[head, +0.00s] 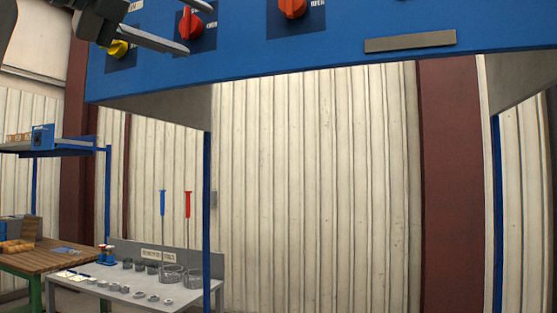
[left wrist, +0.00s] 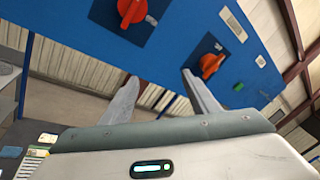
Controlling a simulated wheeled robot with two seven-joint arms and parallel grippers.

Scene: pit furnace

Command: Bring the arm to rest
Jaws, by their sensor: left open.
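My left gripper (head: 198,30) reaches in from the upper left of the head view, its two fingers spread apart and nothing seen between them. Its fingers also show apart and empty in the left wrist view (left wrist: 158,76). In the head view they overlap the area around a red knob (head: 190,22) on the blue panel (head: 330,45); whether they touch it I cannot tell. A yellow knob (head: 118,48) sits behind the lower finger, and another red knob (head: 292,9) lies to the right. Two red knobs, one (left wrist: 131,11) and another (left wrist: 210,65), show beyond the fingers in the left wrist view. My right gripper is out of view.
The blue panel spans the top, held up by blue posts (head: 207,220). Below left stands a grey bench (head: 200,296) with cups, rings and two upright tools, one blue (head: 162,203), one red (head: 188,204). A wooden table (head: 45,262) stands farther left.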

